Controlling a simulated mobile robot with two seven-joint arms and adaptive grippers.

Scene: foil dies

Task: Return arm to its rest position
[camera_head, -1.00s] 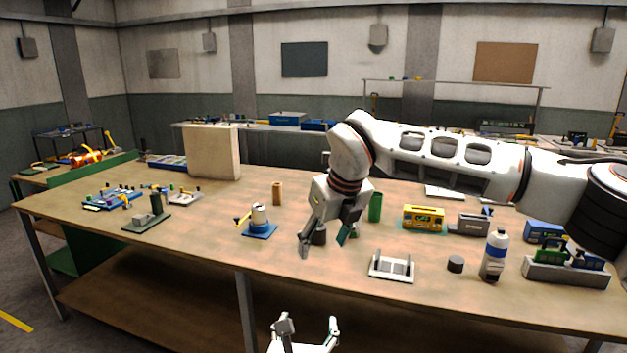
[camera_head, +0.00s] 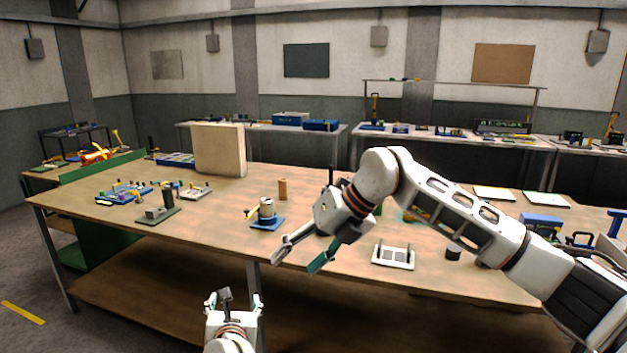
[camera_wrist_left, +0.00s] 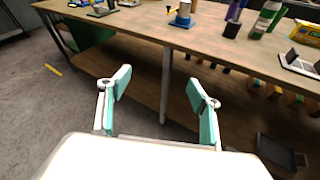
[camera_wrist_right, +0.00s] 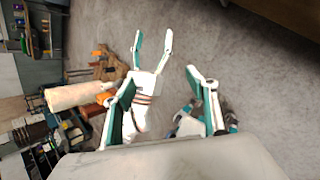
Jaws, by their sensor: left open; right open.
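My right arm reaches in from the right of the head view, over the front of the workbench (camera_head: 110,220). Its gripper (camera_head: 297,262) is open and empty, fingers pointing down and left by the bench's front edge. My left gripper (camera_head: 240,298) is low in front of the bench, fingers up, open and empty. In the left wrist view the left gripper (camera_wrist_left: 159,88) has its fingers apart, with floor and bench behind. In the right wrist view the right gripper (camera_wrist_right: 162,82) is apart too, with my left gripper beyond, between its fingers.
A blue-based fixture (camera_head: 267,215) and a wooden block (camera_head: 283,188) stand near the right gripper. A white holder (camera_head: 393,256) and a dark cylinder (camera_head: 453,253) lie under the right arm. A beige panel (camera_head: 219,150) stands at the back.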

